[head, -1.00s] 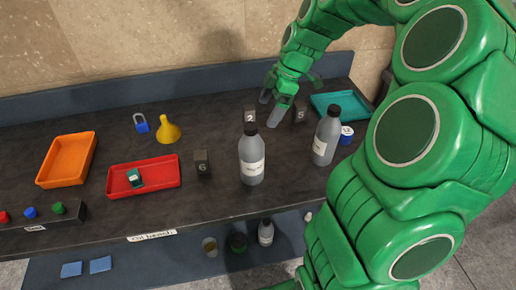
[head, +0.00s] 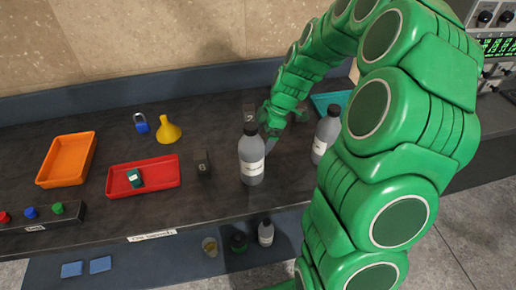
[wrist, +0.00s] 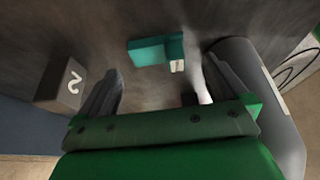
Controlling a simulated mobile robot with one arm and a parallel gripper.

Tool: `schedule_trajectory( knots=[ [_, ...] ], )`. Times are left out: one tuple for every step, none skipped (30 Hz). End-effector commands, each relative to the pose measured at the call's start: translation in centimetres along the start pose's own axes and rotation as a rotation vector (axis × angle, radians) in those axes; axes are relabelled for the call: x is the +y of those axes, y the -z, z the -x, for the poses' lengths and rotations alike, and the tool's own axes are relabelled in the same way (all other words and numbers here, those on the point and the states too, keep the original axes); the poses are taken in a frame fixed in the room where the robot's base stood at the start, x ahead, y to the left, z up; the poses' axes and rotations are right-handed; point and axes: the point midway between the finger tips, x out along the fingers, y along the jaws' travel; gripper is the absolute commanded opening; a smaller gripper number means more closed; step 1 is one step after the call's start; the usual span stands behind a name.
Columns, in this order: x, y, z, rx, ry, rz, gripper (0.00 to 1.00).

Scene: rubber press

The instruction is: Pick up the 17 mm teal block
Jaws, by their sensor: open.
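A teal block (wrist: 155,50) with a pale patch at one end lies on the dark bench in the wrist view. It is ahead of my open gripper (wrist: 165,76), roughly between the lines of the two fingers and apart from them. In the head view my gripper (head: 268,132) is low behind the left grey bottle (head: 251,160), and I cannot see this block there. A second teal-green block (head: 135,178) with a white label sits in the red tray (head: 160,186). I cannot read either block's size.
A black cube marked 2 (wrist: 62,84) stands left of my fingers and a grey bottle (wrist: 262,95) stands close on the right. Another bottle (head: 325,138), a cube marked 6 (head: 202,163), a yellow funnel (head: 169,130) and an orange tray (head: 67,160) share the bench.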

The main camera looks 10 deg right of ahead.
Motion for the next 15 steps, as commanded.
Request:
schedule_trajectory(
  knots=[
    [0.1,0.1,-0.7,-0.001,0.003,0.000,1.00],
    [0.1,0.1,-1.1,-0.001,0.003,0.001,1.00],
    [0.1,0.1,-1.7,-0.001,0.005,0.000,1.00],
    [0.1,0.2,-2.1,0.000,0.006,-0.001,1.00],
    [0.0,0.2,-2.5,0.001,0.007,-0.002,1.00],
    [0.0,0.1,-3.0,0.001,0.008,-0.002,1.00],
    [0.0,0.1,-3.2,0.001,0.007,-0.001,1.00],
    [0.1,0.1,-3.4,0.001,0.006,-0.001,1.00],
    [0.1,0.1,-3.5,0.000,0.005,-0.001,1.00],
    [0.1,0.1,-3.5,0.000,0.004,-0.001,1.00],
    [0.1,0.1,-3.5,0.000,0.003,0.000,1.00],
    [0.1,0.1,-3.5,0.000,0.003,0.000,1.00],
    [0.1,0.1,-3.4,0.000,0.002,0.000,1.00],
    [0.2,0.1,-3.4,0.000,0.002,0.000,1.00],
    [0.1,0.1,-3.4,0.000,0.002,0.000,0.98]
  ],
)
